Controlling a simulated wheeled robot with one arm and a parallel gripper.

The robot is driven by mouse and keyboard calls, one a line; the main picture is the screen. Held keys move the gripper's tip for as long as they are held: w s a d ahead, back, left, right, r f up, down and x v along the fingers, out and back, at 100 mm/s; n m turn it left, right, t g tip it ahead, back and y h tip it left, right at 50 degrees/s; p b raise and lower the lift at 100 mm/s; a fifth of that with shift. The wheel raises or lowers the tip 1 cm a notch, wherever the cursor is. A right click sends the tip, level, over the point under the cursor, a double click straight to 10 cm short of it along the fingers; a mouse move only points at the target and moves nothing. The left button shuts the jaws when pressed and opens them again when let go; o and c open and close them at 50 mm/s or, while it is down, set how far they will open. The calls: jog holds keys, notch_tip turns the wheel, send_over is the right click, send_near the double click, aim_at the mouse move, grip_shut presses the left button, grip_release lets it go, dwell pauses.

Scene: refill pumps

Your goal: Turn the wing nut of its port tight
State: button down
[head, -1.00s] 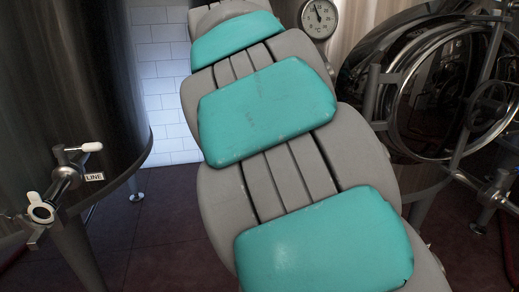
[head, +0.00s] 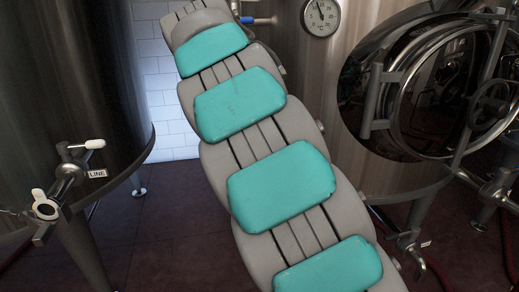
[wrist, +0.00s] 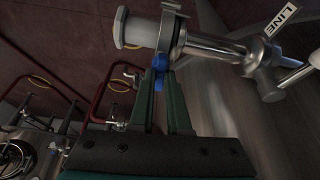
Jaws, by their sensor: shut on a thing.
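In the wrist view my gripper (wrist: 160,76) has two dark green fingers shut on a blue wing nut (wrist: 159,62). Part of the nut shows above the fingertips and part between them. The wing nut sits at the lower side of a metal clamp (wrist: 173,30) around the port. A pale cap (wrist: 132,29) closes the left end of the port, and a steel pipe (wrist: 215,56) runs right from the clamp. In the head view my arm fills the middle; the gripper and this nut are not visible there.
A LINE label (wrist: 281,18) is beside the pipe in the wrist view. In the head view a dark tank (head: 75,80) with a white-handled valve (head: 68,175) stands left. A tank with a round hatch (head: 455,100) and a dial (head: 321,16) stand right. Red hose frames (wrist: 110,90) show below the port.

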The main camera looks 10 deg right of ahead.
jog(key=shift+m, duration=0.4)
jog(key=c, duration=0.9)
grip_release()
jog(key=shift+r, duration=0.1)
